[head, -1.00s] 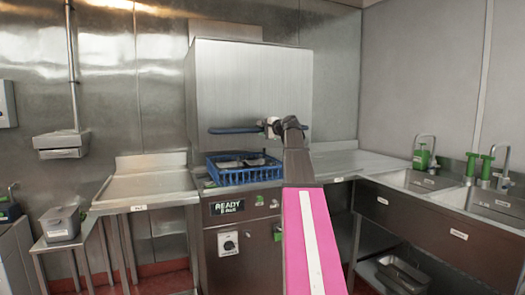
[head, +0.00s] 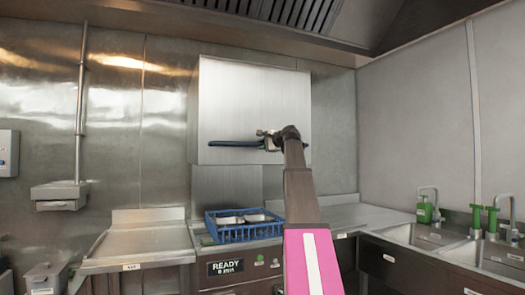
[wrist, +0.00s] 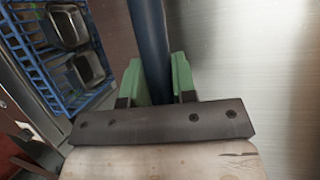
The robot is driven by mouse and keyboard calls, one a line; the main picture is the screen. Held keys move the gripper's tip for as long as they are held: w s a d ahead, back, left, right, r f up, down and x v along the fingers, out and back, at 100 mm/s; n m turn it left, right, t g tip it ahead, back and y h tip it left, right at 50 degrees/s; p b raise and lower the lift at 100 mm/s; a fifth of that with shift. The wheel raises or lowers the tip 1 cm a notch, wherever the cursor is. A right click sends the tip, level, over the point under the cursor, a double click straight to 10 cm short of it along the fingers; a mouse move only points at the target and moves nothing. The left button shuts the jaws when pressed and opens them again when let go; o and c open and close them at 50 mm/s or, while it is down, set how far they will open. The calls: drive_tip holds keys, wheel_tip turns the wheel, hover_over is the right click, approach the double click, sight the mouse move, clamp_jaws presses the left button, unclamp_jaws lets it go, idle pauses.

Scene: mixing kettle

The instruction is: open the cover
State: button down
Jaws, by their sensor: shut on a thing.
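The cover (head: 253,105) is a large brushed-metal box hood, raised above the machine with a gap under its lower edge. A dark blue bar handle (head: 232,143) runs along its lower front. My gripper (head: 270,141) is at the right part of this handle. In the wrist view the green fingers of my gripper (wrist: 160,80) are on both sides of the blue handle (wrist: 151,40), shut on it. The cover's metal face (wrist: 250,50) fills the right of that view.
A blue rack (head: 243,232) with metal pans sits under the cover; it also shows in the wrist view (wrist: 35,62). A metal counter (head: 145,243) is at left. Sinks (head: 470,250) with green dispensers are at right. A vent hood (head: 290,12) is overhead.

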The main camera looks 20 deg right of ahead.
drive_tip(key=c, duration=0.9)
unclamp_jaws()
drive_tip(key=shift+c, duration=0.2)
drive_tip(key=shift+s, duration=0.1)
drive_tip(key=v, duration=1)
drive_tip(key=shift+s+d, duration=0.15)
drive_tip(key=shift+s, duration=0.15)
drive_tip(key=shift+r, duration=0.1)
